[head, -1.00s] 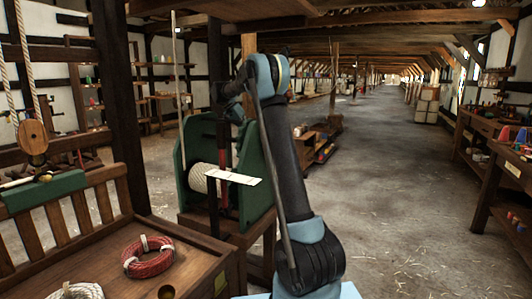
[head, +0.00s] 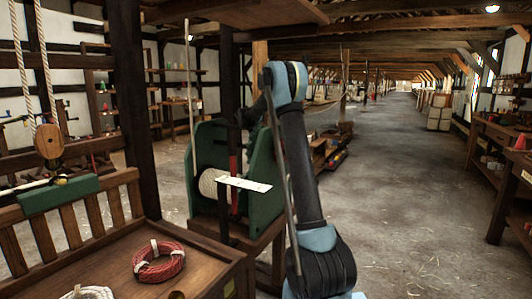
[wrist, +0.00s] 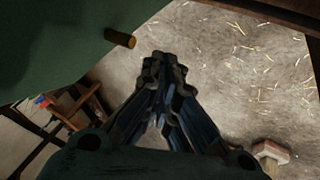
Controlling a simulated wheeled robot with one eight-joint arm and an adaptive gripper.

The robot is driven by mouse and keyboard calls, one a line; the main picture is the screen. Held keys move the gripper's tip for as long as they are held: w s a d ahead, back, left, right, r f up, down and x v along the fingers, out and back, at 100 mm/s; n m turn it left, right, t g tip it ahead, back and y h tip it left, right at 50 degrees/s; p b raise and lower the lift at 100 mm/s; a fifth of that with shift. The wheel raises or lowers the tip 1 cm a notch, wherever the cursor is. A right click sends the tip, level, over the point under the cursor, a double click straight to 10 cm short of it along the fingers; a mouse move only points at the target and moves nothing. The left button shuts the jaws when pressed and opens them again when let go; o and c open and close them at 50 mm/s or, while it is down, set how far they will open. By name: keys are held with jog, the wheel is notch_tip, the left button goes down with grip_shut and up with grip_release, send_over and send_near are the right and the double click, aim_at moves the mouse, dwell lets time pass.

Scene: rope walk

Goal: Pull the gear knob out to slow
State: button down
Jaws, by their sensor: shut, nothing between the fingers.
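A green winch-like machine (head: 265,190) with a drum of pale rope (head: 212,184) stands left of my arm in the head view. In the wrist view, a green panel (wrist: 60,45) fills the upper left. A short dark peg with a brass-coloured end, perhaps the gear knob (wrist: 121,38), sticks out of its edge. My gripper (wrist: 162,62) is shut and empty, its fingertips just below and right of the peg, apart from it in the picture. The depth gap is unclear. I cannot make out the knob or the fingertips in the head view.
A wooden bench with a red rope coil (head: 159,262) stands at the front left. A white strip (head: 243,184) crosses the machine's front. A workbench (head: 500,165) lines the right side. The floor (head: 410,200) between is clear, with scattered straw.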

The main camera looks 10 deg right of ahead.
jog(key=shift+s+d+f, duration=0.25)
jog(key=shift+s+d, duration=0.5)
jog(key=shift+d, duration=0.2)
jog(key=shift+s+d, duration=0.85)
jog(key=shift+d, duration=0.3)
jog(key=shift+w+a, duration=0.1)
jog(key=w+a+r, duration=0.2)
jog(key=a+r, duration=0.6)
jog(key=r, duration=0.1)
jog(key=shift+w+a, duration=0.15)
jog(key=shift+a, duration=0.1)
